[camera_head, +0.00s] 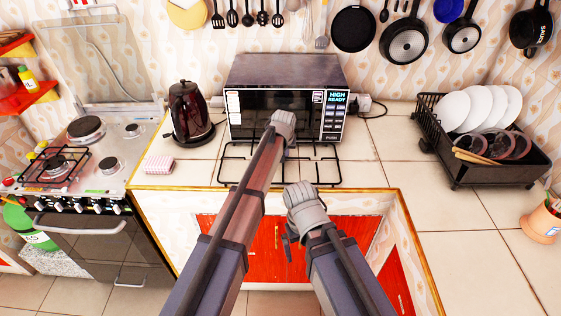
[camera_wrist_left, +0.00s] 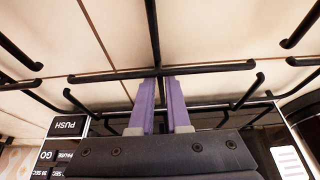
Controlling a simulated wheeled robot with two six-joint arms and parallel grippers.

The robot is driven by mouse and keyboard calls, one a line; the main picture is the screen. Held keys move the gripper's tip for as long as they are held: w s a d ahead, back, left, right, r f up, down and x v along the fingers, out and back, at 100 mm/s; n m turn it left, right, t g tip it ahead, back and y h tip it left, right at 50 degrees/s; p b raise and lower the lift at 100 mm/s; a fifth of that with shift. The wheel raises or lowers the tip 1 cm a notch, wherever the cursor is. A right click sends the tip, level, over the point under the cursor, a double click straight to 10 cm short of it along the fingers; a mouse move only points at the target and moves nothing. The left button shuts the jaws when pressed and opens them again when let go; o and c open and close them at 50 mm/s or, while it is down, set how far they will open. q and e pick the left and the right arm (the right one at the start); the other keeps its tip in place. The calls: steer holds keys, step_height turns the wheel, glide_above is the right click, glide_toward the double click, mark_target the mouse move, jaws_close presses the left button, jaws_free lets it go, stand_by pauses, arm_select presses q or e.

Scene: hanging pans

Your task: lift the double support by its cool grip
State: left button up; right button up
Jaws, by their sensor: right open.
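The double support (camera_head: 315,158) is a black wire rack on the tiled counter in front of the microwave. It also shows in the left wrist view (camera_wrist_left: 110,76), where its bars cross above the counter tiles. My left gripper (camera_wrist_left: 161,102) reaches the middle of the rack; its two purple fingers stand close together with one black bar between them. In the head view its fingertips are hidden behind my arm. I cannot tell a cool grip from the other bars. My right gripper (camera_head: 291,240) is open and empty, in front of the counter edge and apart from the rack.
The microwave (camera_head: 285,95) stands right behind the rack. A kettle (camera_head: 190,112) and a striped sponge (camera_head: 158,165) are to the left. A dish rack (camera_head: 490,170) with plates is at right. Pans (camera_head: 405,40) hang on the wall. The counter between rack and dish rack is clear.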

arm_select(q)
jaws_close()
stand_by(0.7)
steer(key=shift+r, duration=0.15)
stand_by(0.5)
step_height(320, 180, up, 28)
steer(key=p, duration=2.8)
